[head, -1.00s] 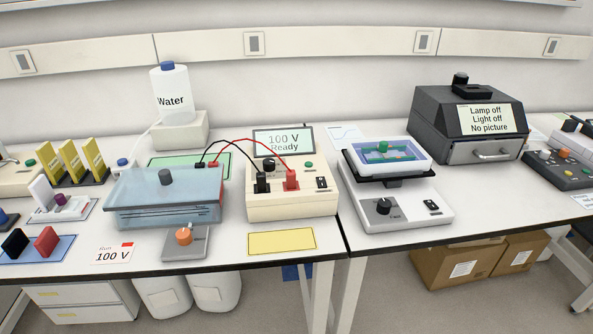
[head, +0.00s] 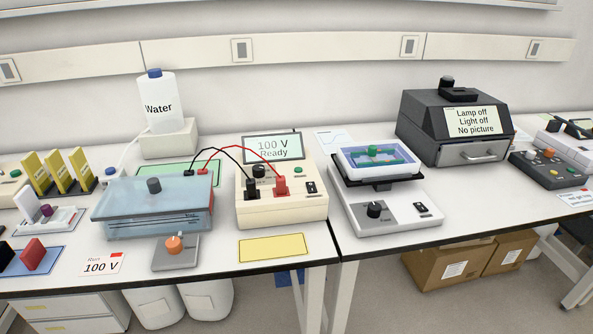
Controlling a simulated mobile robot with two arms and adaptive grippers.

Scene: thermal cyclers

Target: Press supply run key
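The cream power supply (head: 283,208) stands on the bench left of the middle. Its screen (head: 273,148) reads "100 V Ready". A green round key (head: 298,170) sits on its top right, beside a black knob (head: 259,171). A black rocker switch (head: 311,187) is on its front right. A black plug (head: 251,189) and a red plug (head: 281,186) are in its front, with leads running to the blue lidded gel tank (head: 150,204). A card (head: 102,264) in front reads "Run 100 V". Neither of my grippers shows in the head view.
A yellow mat (head: 272,247) lies before the supply. A rocker (head: 384,211) with a tray stands to the right, and a dark imaging box (head: 455,130) behind it. A water bottle (head: 157,103) is at the back left. Several yellow racks (head: 60,172) stand at far left.

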